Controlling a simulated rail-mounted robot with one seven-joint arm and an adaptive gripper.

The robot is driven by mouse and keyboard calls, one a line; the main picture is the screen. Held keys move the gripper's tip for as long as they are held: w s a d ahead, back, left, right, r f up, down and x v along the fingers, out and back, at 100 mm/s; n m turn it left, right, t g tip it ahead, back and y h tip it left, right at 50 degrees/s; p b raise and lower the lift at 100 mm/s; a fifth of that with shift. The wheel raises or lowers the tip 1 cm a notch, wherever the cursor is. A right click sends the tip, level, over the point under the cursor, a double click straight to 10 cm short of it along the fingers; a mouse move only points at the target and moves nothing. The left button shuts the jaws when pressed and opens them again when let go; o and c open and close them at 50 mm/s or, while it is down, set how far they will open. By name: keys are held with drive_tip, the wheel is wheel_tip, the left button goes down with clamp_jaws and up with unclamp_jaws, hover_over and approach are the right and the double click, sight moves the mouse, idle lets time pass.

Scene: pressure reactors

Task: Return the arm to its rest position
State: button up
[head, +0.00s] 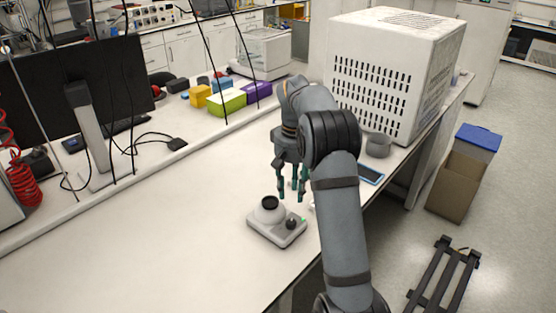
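My arm reaches up from the bottom right over the white bench and bends down at the elbow. My gripper (291,190) hangs fingers-down just above and behind a small grey hotplate-like device (276,226). Its green-tipped fingers are spread apart, and nothing shows between them. A round white vessel with a dark opening (269,208) sits on the device. A small white thing beside the device is mostly hidden behind my arm.
A large white perforated cabinet (397,70) stands behind my arm, with a grey cup (378,145) beside it. Coloured boxes (227,102) and a monitor (78,85) stand along the back left. Thin black cables hang over the bench. The bench's left middle (150,230) is clear.

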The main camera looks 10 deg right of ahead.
sight(291, 221)
wheel_tip(291, 221, down, 12)
drive_tip(key=shift+f, duration=0.1)
idle(0.5)
